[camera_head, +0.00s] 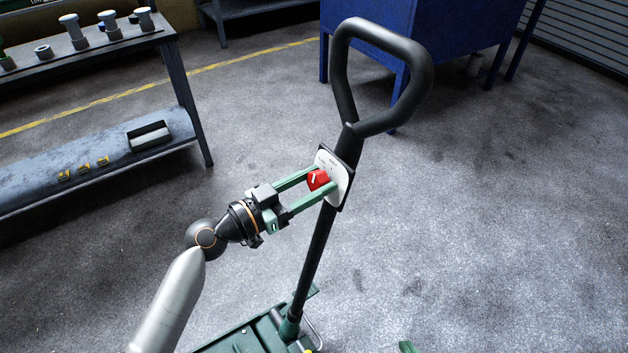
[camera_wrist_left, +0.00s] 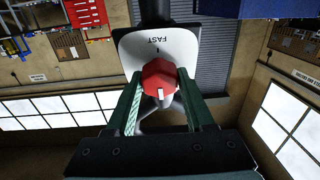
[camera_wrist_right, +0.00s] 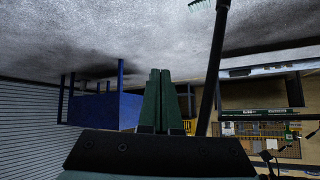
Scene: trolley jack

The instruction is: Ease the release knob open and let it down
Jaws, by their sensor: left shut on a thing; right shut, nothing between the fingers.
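The red release knob (camera_head: 317,179) sits on a pale plate (camera_head: 341,187) on the black handle (camera_head: 318,245) of the green trolley jack (camera_head: 240,340). My left gripper (camera_head: 325,180) is shut on the knob, one finger on each side. The left wrist view shows the knob (camera_wrist_left: 158,76) with a white mark on it, and the word FAST on the plate (camera_wrist_left: 160,46). The handle leans and ends in a black loop grip. My right gripper (camera_wrist_right: 159,74) is shut and empty; in the right wrist view a black pole (camera_wrist_right: 214,70), apparently the handle, passes to its right.
A grey workbench (camera_head: 100,48) with several posts on top and a lower shelf stands at the left. A blue cabinet (camera_head: 455,40) on legs stands behind the handle.

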